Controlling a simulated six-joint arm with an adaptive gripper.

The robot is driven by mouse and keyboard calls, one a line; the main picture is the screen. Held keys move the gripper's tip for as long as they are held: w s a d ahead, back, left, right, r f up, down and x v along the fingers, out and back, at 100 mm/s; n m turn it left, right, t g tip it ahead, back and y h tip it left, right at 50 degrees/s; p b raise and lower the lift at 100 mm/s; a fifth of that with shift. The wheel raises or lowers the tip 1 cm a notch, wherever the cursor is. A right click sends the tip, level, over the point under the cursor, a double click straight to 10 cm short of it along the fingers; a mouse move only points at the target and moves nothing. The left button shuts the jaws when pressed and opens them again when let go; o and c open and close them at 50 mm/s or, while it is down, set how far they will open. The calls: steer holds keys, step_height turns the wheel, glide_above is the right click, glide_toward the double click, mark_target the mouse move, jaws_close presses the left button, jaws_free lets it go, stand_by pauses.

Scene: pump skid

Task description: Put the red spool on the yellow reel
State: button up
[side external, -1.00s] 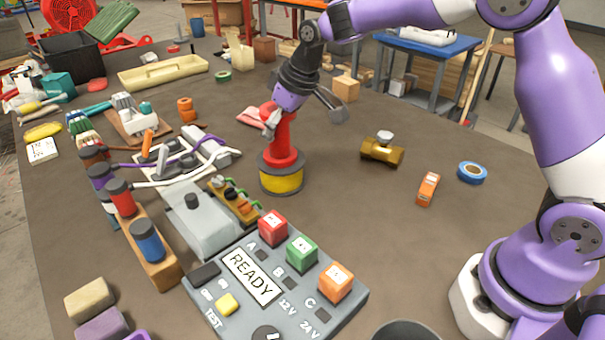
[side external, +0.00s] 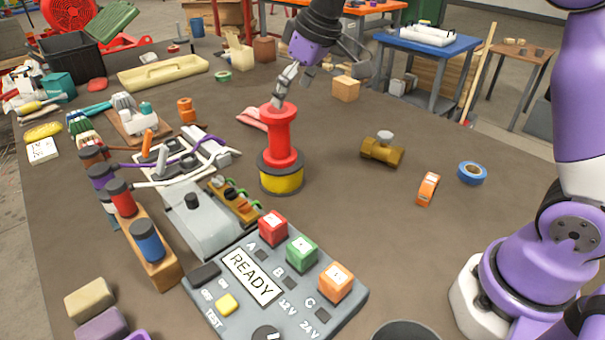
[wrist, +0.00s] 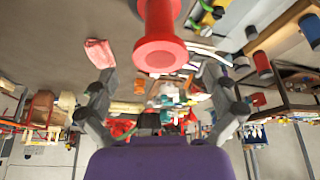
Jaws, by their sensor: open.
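The red spool (side external: 281,135) stands upright on top of the yellow reel (side external: 282,180), which has dark flanges and sits on the table. The spool's lower end meets the reel's top. My gripper (side external: 282,88) is above and behind the spool, tilted, with its fingers apart. In the wrist view, my gripper (wrist: 163,95) is open and empty, and the red spool (wrist: 161,40) is at the top centre, beyond the fingertips. The yellow reel is out of the wrist view.
A grey control box (side external: 262,290) with red, green and orange cubes lies in front. A brass fitting (side external: 381,151), orange tape (side external: 428,189) and blue tape (side external: 472,173) lie to the right. A rack of coloured cylinders (side external: 145,255) stands left. The table between reel and fitting is clear.

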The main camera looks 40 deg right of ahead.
steer(key=s+d+r+m, duration=0.1)
steer(key=s+r, duration=0.3)
steer(key=s, duration=0.5)
steer(key=s+d+f+m, duration=0.1)
steer(key=s+f, duration=0.1)
steer(key=s, duration=0.4)
steer(key=s+d+f+m+t+h, duration=0.1)
steer(key=s+f, duration=0.2)
steer(key=s, duration=0.3)
steer(key=shift+f+m, duration=0.2)
steer(key=shift+m, duration=0.1)
